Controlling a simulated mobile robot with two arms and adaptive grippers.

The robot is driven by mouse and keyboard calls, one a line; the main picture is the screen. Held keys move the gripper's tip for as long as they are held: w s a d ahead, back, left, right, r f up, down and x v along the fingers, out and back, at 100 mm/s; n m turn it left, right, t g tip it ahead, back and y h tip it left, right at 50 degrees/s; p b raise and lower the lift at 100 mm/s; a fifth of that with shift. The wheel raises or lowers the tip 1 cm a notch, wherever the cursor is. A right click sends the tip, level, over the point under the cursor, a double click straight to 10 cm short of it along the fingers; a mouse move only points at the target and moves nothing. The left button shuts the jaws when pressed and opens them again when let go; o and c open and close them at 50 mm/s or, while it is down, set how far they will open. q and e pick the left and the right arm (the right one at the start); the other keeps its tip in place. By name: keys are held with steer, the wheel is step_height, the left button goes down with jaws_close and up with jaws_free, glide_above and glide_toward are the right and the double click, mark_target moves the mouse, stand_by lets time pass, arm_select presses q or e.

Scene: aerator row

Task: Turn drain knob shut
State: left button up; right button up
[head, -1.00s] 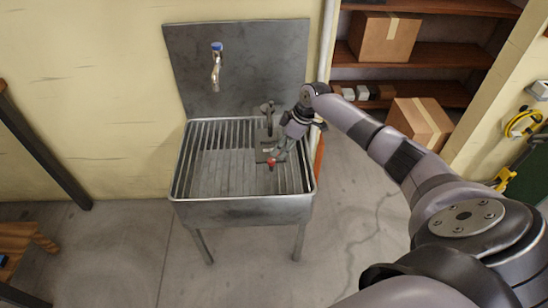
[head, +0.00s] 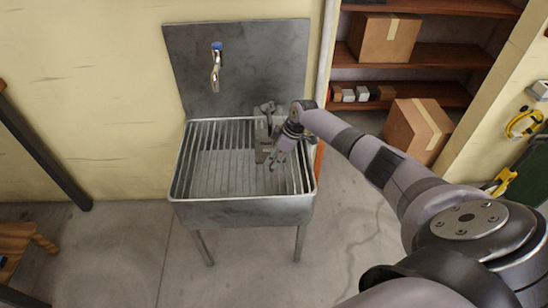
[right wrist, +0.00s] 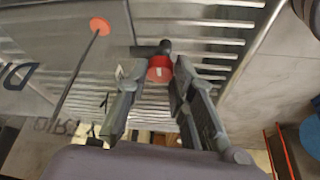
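A red knob (right wrist: 159,72) shows in the right wrist view, with a dark bar at its far side. My right gripper (right wrist: 160,78) has its two fingers on either side of the knob, spread apart. I cannot tell whether either fingertip touches it. In the head view, my right gripper (head: 274,163) reaches down over the right part of the metal sink (head: 180,185), at a grey plate (head: 262,150). The gripper hides the knob there. The grey plate (right wrist: 60,70) in the wrist view carries a red dot, a black line and partly readable lettering. My left gripper is out of view.
A blue-topped tap (head: 216,68) is on the sink's back panel. A grey fitting (head: 267,107) stands behind the gripper. Shelves with boxes (head: 386,38) are at the right, and another carton (head: 417,130) stands below. The sink's left side is clear.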

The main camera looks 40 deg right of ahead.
jaws_close()
